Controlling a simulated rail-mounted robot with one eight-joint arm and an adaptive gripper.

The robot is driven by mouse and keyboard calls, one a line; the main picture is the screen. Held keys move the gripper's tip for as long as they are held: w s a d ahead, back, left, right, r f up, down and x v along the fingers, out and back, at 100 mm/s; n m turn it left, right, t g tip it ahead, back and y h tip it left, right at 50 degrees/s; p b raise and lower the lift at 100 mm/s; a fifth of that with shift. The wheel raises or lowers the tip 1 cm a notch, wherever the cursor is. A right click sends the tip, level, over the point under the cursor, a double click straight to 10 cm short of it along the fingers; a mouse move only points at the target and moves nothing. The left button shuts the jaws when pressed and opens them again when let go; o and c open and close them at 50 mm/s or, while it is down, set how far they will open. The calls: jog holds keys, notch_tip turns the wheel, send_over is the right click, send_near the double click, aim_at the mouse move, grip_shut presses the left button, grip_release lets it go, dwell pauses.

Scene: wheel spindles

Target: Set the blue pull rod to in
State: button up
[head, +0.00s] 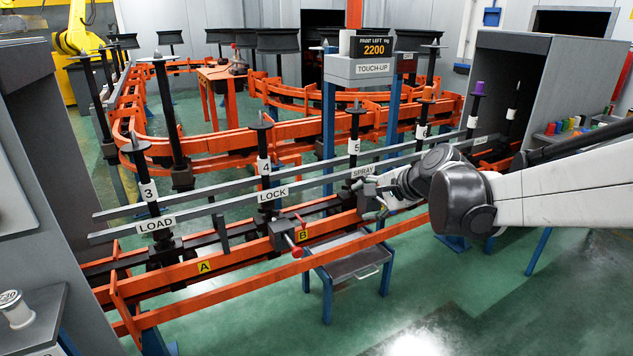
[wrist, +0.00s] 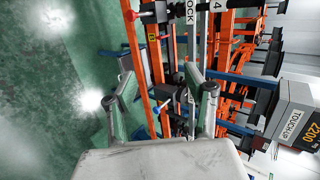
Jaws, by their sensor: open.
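My gripper (wrist: 160,97) is open, with its two fingers wide apart and nothing visibly held between them. In the head view my gripper (head: 370,202) is beside the orange rail under the SPRAY sign. Small bluish parts (wrist: 186,108) show between the fingers in the wrist view, near the orange rails. In the head view my arm covers part of this area, and no blue rod is clearly visible. A grey box with a red-knobbed lever (head: 297,252) sits on the rail by the B label.
The orange conveyor rail (head: 235,262) runs under LOAD, LOCK and SPRAY signs. Upright numbered spindles (head: 265,165) stand along it. A grey tray table (head: 350,266) stands below my gripper. The TOUCH-UP post (head: 372,68) is behind. Green floor in front is clear.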

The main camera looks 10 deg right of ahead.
jog(key=w+d+f+m+t+y+b, duration=0.1)
jog(key=w+d+f+m+t, duration=0.1)
jog(key=w+d+f+m, duration=0.4)
jog(key=w+d+f+m+t+y+b, duration=0.1)
jog(key=w+d+f+m+b, duration=0.2)
jog(key=w+d, duration=0.45)
jog(key=w+d+f+m+t+b, duration=0.1)
jog(key=w+d+f+m+t, duration=0.2)
jog(key=d+f+m, duration=0.35)
jog(key=w+d+f+m+t, duration=0.2)
jog(key=d+f+m, duration=0.2)
jog(key=d+f, duration=0.55)
jog(key=shift+n+h, duration=0.25)
jog(key=shift+h, duration=0.15)
jog(key=b+x, duration=0.1)
jog(key=x, duration=0.3)
jog(key=a+x, duration=0.1)
jog(key=x, duration=0.4)
jog(key=f+b+x, duration=0.1)
jog(key=x, duration=0.4)
jog(key=shift+s+a+b, duration=0.15)
jog(key=shift+a+b, duration=0.2)
jog(key=shift+a, duration=0.1)
grip_shut()
